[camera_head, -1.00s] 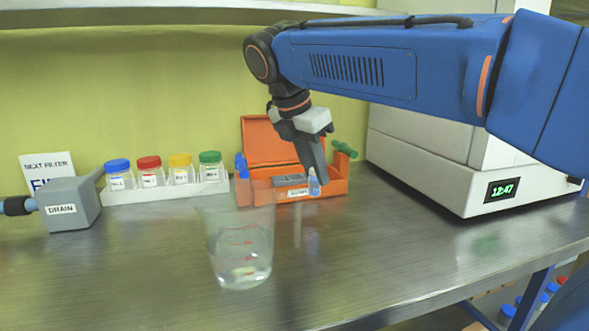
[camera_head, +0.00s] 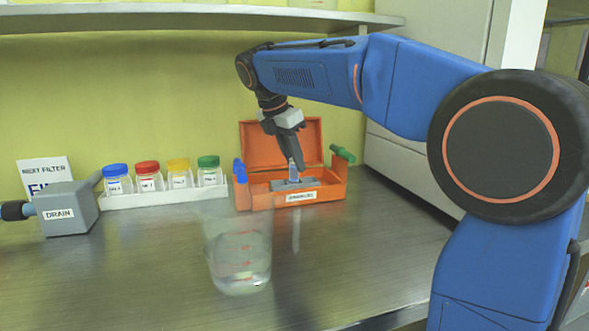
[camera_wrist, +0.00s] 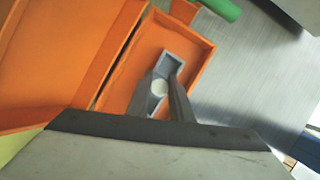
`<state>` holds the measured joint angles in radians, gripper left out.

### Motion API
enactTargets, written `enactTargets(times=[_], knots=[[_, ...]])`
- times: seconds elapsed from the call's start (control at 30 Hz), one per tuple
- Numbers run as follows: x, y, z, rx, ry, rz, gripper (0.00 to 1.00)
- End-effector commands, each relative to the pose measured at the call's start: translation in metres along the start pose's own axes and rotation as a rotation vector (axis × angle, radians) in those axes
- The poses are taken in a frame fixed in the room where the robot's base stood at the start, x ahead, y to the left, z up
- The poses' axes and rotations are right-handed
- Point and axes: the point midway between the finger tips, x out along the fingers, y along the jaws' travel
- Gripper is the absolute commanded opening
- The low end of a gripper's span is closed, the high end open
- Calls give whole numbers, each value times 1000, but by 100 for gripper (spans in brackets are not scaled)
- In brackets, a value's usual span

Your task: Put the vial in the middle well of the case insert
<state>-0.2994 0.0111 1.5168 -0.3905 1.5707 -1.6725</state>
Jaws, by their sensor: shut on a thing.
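The orange case (camera_head: 330,196) stands open at the back of the bench, lid up. It also shows in the wrist view (camera_wrist: 196,46). The grey case insert (camera_head: 309,183) lies inside it, and one end shows in the wrist view (camera_wrist: 172,62). My gripper (camera_head: 296,172) points down into the case, shut on the vial (camera_head: 292,171). In the wrist view the vial's pale round top (camera_wrist: 159,87) sits between my fingers. The vial is at the insert, but its lower end is hidden, so I cannot tell whether it is in a well or just above.
A clear beaker (camera_head: 238,262) stands in front of the case. A white rack with several colour-capped jars (camera_head: 150,180) and a grey drain box (camera_head: 68,208) are to the left. A green-ended piece (camera_head: 342,153) and blue pieces (camera_head: 240,171) flank the case.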

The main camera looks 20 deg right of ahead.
Motion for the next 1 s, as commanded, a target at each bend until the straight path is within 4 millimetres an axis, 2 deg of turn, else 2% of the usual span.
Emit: enactTargets(times=[0.2,0.57,0.6,0.67,1.0], knots=[[22,-1,-10,0,0,-1,0],[25,-1,-11,0,0,-1,0],[26,-1,-11,0,0,-1,22],[25,-1,-11,0,0,-1,36],[21,0,-9,1,0,0,38]])
